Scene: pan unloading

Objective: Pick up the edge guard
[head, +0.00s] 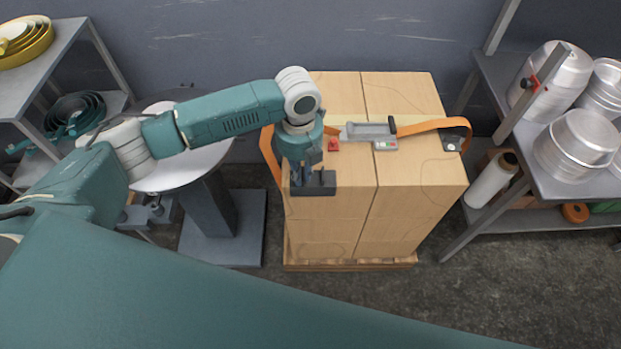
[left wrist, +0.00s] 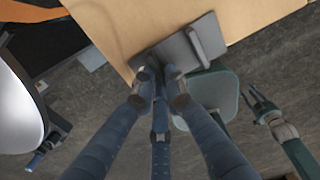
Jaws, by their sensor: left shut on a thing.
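The edge guard (head: 313,188) is a dark grey angled piece at the front left of the carton stack, below my left gripper in the head view. In the left wrist view, the edge guard (left wrist: 190,45) shows two flat faces overlapping the view of the carton edge; I cannot tell whether it touches the carton. My left gripper (left wrist: 160,88) is shut on its near end. In the head view, my left gripper (head: 305,168) points down and partly hides it.
The carton stack (head: 420,180) stands on a wooden pallet (head: 350,265). An orange strap (head: 420,127), a grey-handled tool (head: 368,130) and a red piece (head: 333,145) lie on top. A round turntable (head: 180,168) stands left; a shelf with metal pans (head: 570,145) stands right.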

